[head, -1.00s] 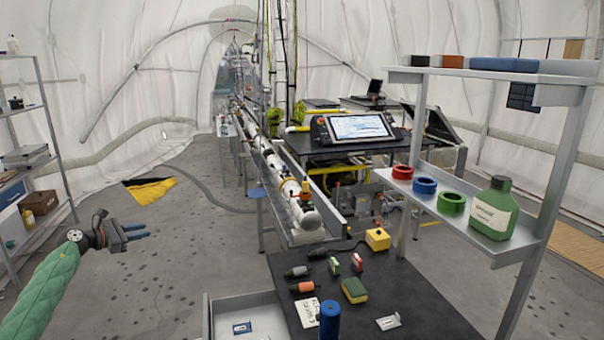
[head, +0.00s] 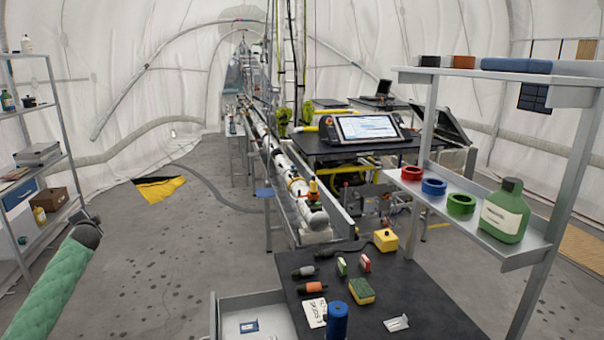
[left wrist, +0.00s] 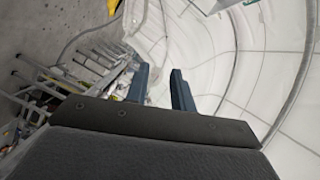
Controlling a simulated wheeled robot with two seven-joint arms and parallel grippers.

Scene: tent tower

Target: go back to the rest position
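My left arm comes in from the left in the head view, in a green sleeve, raised over the bare floor. Its gripper does not show clearly there. In the left wrist view my left gripper (left wrist: 160,88) has its two blue fingers apart with nothing between them. Beyond the fingers are the tent wall and, to the left, a tilted view of equipment and floor. My right gripper and right arm are in neither view.
A dark worktable (head: 400,300) with small tools, a sponge (head: 362,291) and a blue cylinder (head: 337,321) stands in front. A shelf (head: 470,232) with tape rolls and a green bottle (head: 505,212) is at right. A metal rack (head: 62,140) stands at left. Open floor lies between.

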